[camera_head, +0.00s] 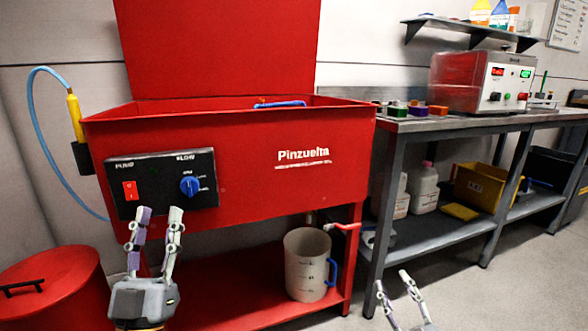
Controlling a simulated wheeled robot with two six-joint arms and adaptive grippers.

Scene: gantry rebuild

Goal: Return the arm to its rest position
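My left gripper (155,222) is in front of the red parts washer (255,160), with its fingers pointing up and spread apart. Nothing shows between the fingers. In the picture its fingertips overlap the lower edge of the black control panel (135,168), which has a red switch and a blue knob (190,186). I cannot tell whether they touch it. My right gripper (393,284) is at the bottom edge, in front of the grey floor and bench. Its fingers are apart and empty, and the rest of that arm is out of frame.
A measuring jug (305,268) stands on the washer's lower shelf. A red lidded bin (55,290) is at the left. The steel bench (455,124) carries a red-and-white device (480,85); bottles (424,190) and a yellow crate (478,188) are below. Floor at the right is clear.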

